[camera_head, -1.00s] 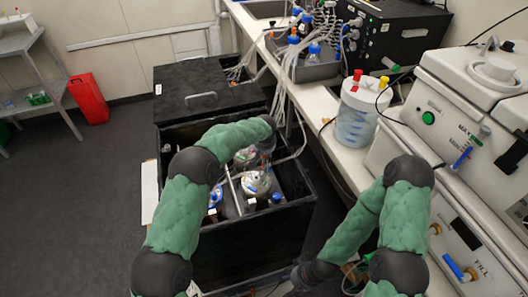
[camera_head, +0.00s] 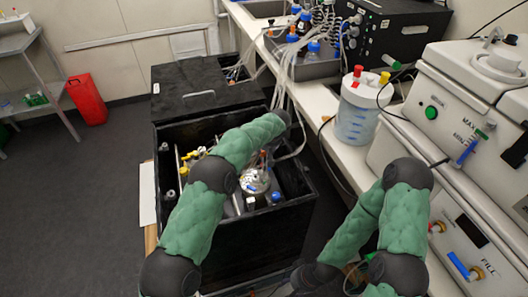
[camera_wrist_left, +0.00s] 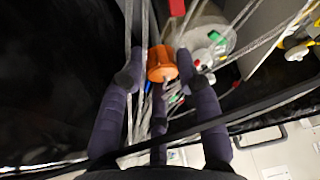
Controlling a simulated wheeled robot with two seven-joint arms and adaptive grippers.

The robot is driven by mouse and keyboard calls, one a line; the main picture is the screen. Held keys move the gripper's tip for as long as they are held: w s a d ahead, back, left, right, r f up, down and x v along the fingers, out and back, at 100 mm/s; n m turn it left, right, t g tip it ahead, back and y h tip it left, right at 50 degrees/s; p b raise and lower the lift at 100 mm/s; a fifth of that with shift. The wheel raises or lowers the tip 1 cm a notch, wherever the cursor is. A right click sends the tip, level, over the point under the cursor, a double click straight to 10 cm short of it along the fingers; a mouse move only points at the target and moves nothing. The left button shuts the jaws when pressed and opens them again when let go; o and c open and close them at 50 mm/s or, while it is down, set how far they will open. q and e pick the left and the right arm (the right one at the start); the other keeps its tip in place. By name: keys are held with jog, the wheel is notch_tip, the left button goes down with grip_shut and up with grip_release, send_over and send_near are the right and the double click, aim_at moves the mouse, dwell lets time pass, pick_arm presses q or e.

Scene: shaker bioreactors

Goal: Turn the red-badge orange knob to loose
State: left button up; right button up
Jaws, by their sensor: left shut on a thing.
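In the left wrist view an orange knob (camera_wrist_left: 161,62) sits between the fingers of my left gripper (camera_wrist_left: 160,80). The fingers are shut on it from both sides, with a third finger in front. A red piece (camera_wrist_left: 177,7) shows just beyond the knob; I cannot tell whether it is the badge. In the head view my left forearm reaches over the open black shaker box (camera_head: 245,240), and the gripper is mostly hidden behind the wrist and tubes. My right arm bends down at the lower right; its gripper does not show.
Glass vessels with a clear round lid (camera_head: 256,181) and a blue cap (camera_head: 276,197) stand in the box. Pale tubes (camera_head: 283,75) run from the bench into it. A white-lidded container (camera_head: 357,115) and white machines (camera_head: 455,110) stand on the right.

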pick_arm(q)
jog(key=n, duration=0.1)
jog(key=n+p, duration=0.1)
jog(key=n+y, duration=0.1)
jog(key=shift+w+a+r+n+g, duration=0.15)
jog(key=shift+w+r+n+g, duration=0.15)
jog(key=shift+r+g, duration=0.1)
jog(key=shift+f+n+g+y+p, duration=0.1)
jog(key=shift+n+g+y+p, duration=0.25)
jog(key=shift+n+p, duration=0.5)
jog(key=shift+a+n, duration=0.1)
jog(key=shift+n, duration=0.35)
jog(key=o, duration=1.1)
jog(key=shift+f, duration=0.1)
jog(key=shift+s+f, duration=0.1)
jog(key=shift+d, duration=0.2)
jog(key=v, duration=1.2)
jog(key=shift+a, duration=0.1)
